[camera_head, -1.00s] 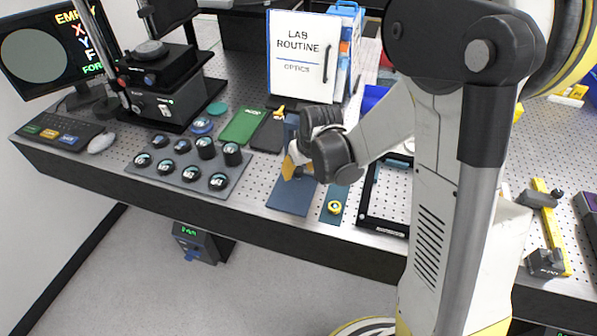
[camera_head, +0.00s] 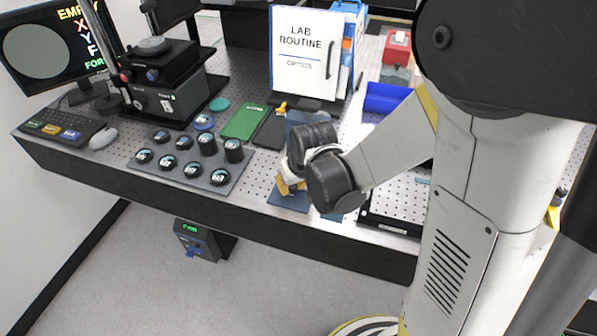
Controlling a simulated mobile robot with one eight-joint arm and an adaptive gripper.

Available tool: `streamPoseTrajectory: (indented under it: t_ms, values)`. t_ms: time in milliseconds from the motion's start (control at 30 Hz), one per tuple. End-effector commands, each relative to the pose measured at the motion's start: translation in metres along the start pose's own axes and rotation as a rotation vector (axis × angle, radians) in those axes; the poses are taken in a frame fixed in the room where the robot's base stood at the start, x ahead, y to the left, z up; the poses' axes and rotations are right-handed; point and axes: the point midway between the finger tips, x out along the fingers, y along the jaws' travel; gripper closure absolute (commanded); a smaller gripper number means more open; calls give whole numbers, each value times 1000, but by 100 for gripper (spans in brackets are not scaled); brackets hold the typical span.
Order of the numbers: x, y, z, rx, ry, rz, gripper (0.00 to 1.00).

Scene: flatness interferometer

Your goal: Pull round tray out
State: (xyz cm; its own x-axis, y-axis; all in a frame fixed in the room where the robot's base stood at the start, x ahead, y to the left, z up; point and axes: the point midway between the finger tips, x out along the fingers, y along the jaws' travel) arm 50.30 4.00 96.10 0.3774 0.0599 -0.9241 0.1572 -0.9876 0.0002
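The black interferometer (camera_head: 168,100) stands at the back left of the bench. A dark round disc (camera_head: 152,46) lies on top of it. I cannot tell whether this disc is the round tray, or whether a tray is in or out. My gripper (camera_head: 287,186) points down over the blue mat (camera_head: 290,202), near the bench's front edge, well to the right of and nearer than the interferometer. My wrist and forearm hide much of it. Its fingers are small and partly hidden, so I cannot tell whether they are open or hold anything.
Between the gripper and interferometer lie a grey rack (camera_head: 228,181) of several round pieces, a green mat (camera_head: 243,122) and a black mat (camera_head: 272,130). A binder (camera_head: 303,55) and blue bin (camera_head: 386,98) stand behind.

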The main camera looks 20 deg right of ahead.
Motion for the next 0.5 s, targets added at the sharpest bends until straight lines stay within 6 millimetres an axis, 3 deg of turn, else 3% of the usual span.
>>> streamPoseTrajectory:
  t_ms: [100,400,433,500]
  values:
    - [-3,-9,8,-1,1,0,100]
    - [-4,-10,10,1,2,0,100]
    - [-4,-10,10,1,2,0,74]
    - [-4,-10,9,1,1,0,53]
